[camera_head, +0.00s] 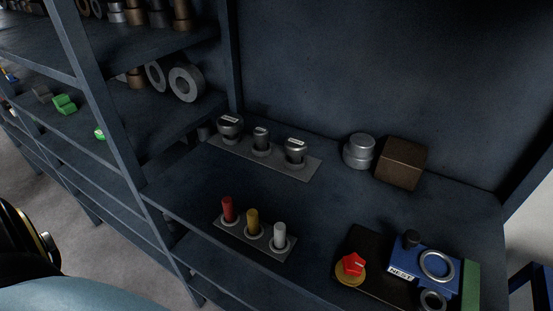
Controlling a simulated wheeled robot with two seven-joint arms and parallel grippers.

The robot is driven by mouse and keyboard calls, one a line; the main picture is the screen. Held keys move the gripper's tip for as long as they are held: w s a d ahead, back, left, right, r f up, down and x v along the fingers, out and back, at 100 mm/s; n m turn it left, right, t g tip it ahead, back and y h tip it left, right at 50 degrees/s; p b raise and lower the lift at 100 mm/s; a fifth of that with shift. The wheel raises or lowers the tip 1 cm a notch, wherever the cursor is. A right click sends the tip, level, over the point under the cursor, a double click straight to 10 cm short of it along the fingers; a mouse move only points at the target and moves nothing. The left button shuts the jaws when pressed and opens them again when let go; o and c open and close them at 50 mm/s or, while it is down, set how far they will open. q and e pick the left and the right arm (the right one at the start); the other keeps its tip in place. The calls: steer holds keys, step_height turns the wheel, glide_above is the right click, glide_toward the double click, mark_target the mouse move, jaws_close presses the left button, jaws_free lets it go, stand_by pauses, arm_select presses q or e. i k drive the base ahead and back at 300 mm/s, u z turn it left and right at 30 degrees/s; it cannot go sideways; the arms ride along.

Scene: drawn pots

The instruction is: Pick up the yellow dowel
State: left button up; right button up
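The yellow dowel (252,221) stands upright in the middle hole of a small grey plate (268,246) near the front of the dark shelf. A red dowel (228,208) stands to its left and a white dowel (279,234) to its right in the same plate. Neither of my grippers can be made out in the head view, and nothing touches the yellow dowel. A black part and a pale blue part at the lower left look like my own body.
Behind stands a grey plate (218,146) with three dark metal pots. A metal cylinder (359,151) and brown block (401,163) are at the back. A dark tray (356,242) with a red piece (353,264) and blue block (425,267) is at right. A shelf post (112,133) rises at left.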

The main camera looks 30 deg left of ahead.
mark_target(252, 218)
steer(key=u, duration=1.3)
